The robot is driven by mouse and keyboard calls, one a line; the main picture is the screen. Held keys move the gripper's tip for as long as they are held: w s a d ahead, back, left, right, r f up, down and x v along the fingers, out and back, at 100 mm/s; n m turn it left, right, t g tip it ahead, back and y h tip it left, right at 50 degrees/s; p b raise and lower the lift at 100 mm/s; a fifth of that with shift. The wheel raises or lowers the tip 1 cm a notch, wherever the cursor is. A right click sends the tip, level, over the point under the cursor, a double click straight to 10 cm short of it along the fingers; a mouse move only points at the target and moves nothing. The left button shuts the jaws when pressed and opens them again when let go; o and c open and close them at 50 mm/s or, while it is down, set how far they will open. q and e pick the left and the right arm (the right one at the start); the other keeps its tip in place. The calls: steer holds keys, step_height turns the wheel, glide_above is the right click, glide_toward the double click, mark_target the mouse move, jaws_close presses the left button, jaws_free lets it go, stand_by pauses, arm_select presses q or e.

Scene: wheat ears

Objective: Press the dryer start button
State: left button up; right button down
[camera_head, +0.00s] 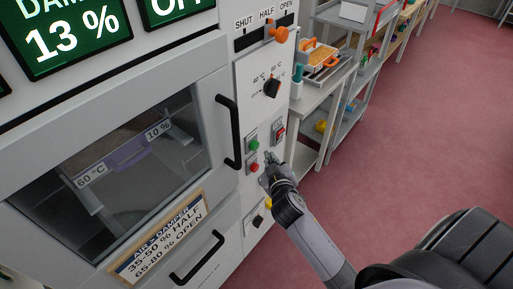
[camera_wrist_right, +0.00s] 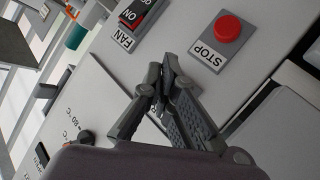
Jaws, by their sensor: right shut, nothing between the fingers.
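The dryer (camera_head: 120,80) has a control panel on its right side. A green button (camera_head: 254,144), likely the start button, sits on a grey plate above a red button (camera_head: 254,167). My right gripper (camera_head: 270,156) is shut and empty in front of the panel, just right of the two buttons. In the wrist view its fingertips (camera_wrist_right: 161,66) lie between the STOP plate and the FAN switch (camera_wrist_right: 136,14). I cannot tell whether they touch the panel.
The FAN rocker switch (camera_head: 280,131) is close to the right gripper. A black temperature knob (camera_head: 271,87) and an orange damper lever (camera_head: 278,34) are higher up. Black door handle (camera_head: 228,132) is to the left. Shelving (camera_head: 345,100) stands right; red floor (camera_head: 420,120) is open.

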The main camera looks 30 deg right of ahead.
steer(key=shift+w+a, duration=0.4)
steer(key=shift+w, duration=0.4)
steer(key=shift+w, duration=0.1)
stand_by(0.8)
steer(key=shift+w+a, duration=0.15)
steer(key=shift+w, duration=0.15)
steer(key=shift+w+a, duration=0.2)
steer(key=shift+w, duration=0.3)
stand_by(0.8)
steer(key=shift+r, duration=0.1)
steer(key=shift+s+d, duration=0.35)
steer(key=shift+s, duration=0.55)
